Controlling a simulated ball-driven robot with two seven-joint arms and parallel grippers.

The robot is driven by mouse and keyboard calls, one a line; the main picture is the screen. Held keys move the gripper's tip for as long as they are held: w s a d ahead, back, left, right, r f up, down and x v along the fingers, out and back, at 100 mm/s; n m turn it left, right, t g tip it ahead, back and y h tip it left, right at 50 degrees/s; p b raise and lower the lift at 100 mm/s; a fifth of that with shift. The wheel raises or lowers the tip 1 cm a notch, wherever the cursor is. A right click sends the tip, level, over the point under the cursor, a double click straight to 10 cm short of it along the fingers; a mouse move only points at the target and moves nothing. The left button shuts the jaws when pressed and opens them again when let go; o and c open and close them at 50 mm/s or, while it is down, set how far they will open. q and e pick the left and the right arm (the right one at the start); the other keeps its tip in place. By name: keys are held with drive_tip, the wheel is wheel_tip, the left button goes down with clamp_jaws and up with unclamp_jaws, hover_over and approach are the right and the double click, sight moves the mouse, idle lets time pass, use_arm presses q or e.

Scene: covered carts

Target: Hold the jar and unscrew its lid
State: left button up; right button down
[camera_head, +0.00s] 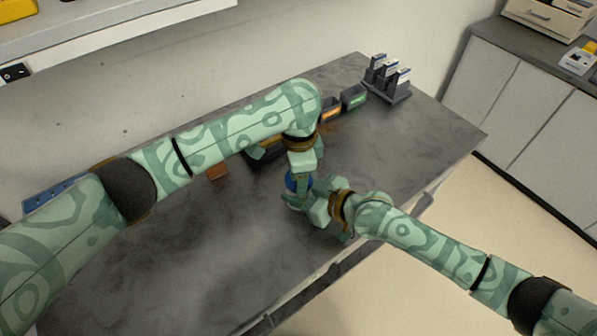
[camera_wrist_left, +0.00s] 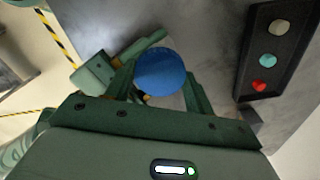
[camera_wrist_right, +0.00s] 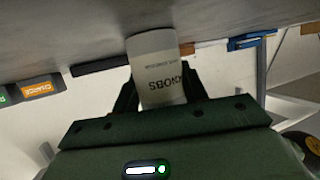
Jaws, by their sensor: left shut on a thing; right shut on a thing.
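The jar is a pale cylinder printed "KNOBS"; it shows best in the right wrist view (camera_wrist_right: 156,62). My right gripper (camera_head: 301,203) is shut on the jar's body from the front right, with a finger on either side. The round blue lid (camera_wrist_left: 160,72) lies between the fingertips of my left gripper (camera_wrist_left: 159,82), which comes down from above and is shut on it. In the head view the lid (camera_head: 293,181) is a small blue patch, and the grippers hide most of the jar. I cannot tell whether lid and jar are fully joined.
A black tray (camera_wrist_left: 249,88) with red, teal and pale knobs lies beside the lid. Bins with orange (camera_head: 330,109) and green (camera_head: 354,97) labels and a card rack (camera_head: 388,88) stand at the back. A brown block (camera_head: 217,171) lies left. The grey table's (camera_head: 180,265) front left is clear.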

use_arm(q)
drive_tip(key=shift+r, duration=0.1)
drive_tip(key=shift+r, duration=0.95)
drive_tip(key=shift+r, duration=2)
use_arm(e)
drive_tip(key=c, duration=0.7)
unclamp_jaws()
